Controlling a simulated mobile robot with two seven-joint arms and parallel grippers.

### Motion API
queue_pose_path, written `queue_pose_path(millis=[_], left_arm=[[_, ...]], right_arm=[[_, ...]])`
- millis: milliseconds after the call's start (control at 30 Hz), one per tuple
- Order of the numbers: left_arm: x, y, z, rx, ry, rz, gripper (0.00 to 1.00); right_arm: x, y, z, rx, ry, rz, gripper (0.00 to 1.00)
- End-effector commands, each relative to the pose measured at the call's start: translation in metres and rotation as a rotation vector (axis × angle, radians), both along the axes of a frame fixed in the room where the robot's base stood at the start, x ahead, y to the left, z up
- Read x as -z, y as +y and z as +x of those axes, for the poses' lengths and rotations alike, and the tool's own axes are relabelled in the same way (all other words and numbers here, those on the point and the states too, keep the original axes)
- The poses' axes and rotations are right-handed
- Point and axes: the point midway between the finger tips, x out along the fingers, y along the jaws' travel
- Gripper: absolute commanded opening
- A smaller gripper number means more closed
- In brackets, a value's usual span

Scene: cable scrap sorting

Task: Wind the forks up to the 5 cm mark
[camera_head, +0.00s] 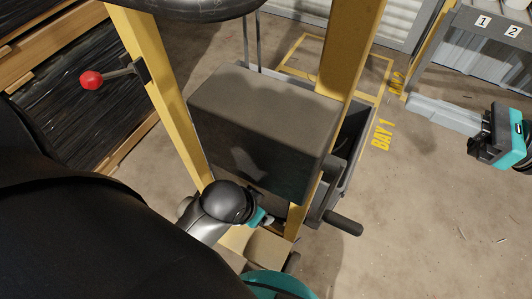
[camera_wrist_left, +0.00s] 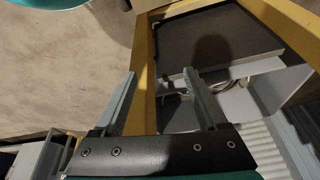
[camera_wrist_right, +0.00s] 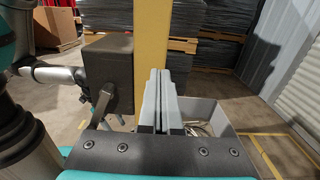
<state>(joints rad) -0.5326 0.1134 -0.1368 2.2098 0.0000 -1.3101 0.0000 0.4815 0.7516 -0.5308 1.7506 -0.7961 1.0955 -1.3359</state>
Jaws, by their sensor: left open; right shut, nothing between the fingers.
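A hand stacker with yellow mast posts (camera_head: 343,50) stands in front of me, a dark grey block (camera_head: 265,120) between its posts. A crank with a black handle (camera_head: 343,222) is at the lower right of the mast. In the right wrist view a dark housing (camera_wrist_right: 108,68) with a crank lever (camera_wrist_right: 103,103) stands left of the yellow post (camera_wrist_right: 152,45). My right gripper (camera_head: 473,148) is right of the stacker, apart from the crank; its fingers (camera_wrist_right: 160,75) are shut and empty. My left gripper (camera_head: 268,219) is low by the mast, open and empty (camera_wrist_left: 160,75). Forks and height mark cannot be made out.
A grey bin (camera_head: 355,145) stands behind the mast; it holds scrap in the right wrist view (camera_wrist_right: 212,112). A red knob (camera_head: 91,80) on a lever sticks out at left. Wrapped pallet stacks are at left. Floor by the BAY 1 marking (camera_head: 382,135) is clear.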

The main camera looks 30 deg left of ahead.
Motion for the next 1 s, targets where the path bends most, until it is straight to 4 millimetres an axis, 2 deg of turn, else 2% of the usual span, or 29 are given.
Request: queue_pose_path(millis=[267,367,600,800,1000], left_arm=[[-0.034,0.000,-0.001,-0.002,-0.054,-0.006,0.75],[-0.029,-0.011,0.010,0.020,-0.131,-0.038,0.75],[-0.030,-0.035,0.031,0.053,-0.311,-0.113,0.75],[-0.035,-0.048,0.041,0.068,-0.415,-0.161,0.75],[-0.038,-0.054,0.045,0.072,-0.458,-0.181,0.75]], right_arm=[[0.012,0.001,0.013,-0.001,0.000,0.000,0.00],[0.016,0.001,0.016,0.000,0.000,0.000,0.00],[0.025,0.001,0.023,-0.001,-0.001,0.000,0.00],[0.030,0.001,0.027,-0.001,0.000,-0.001,0.00],[0.031,0.001,0.029,-0.001,0.000,-0.001,0.00]])
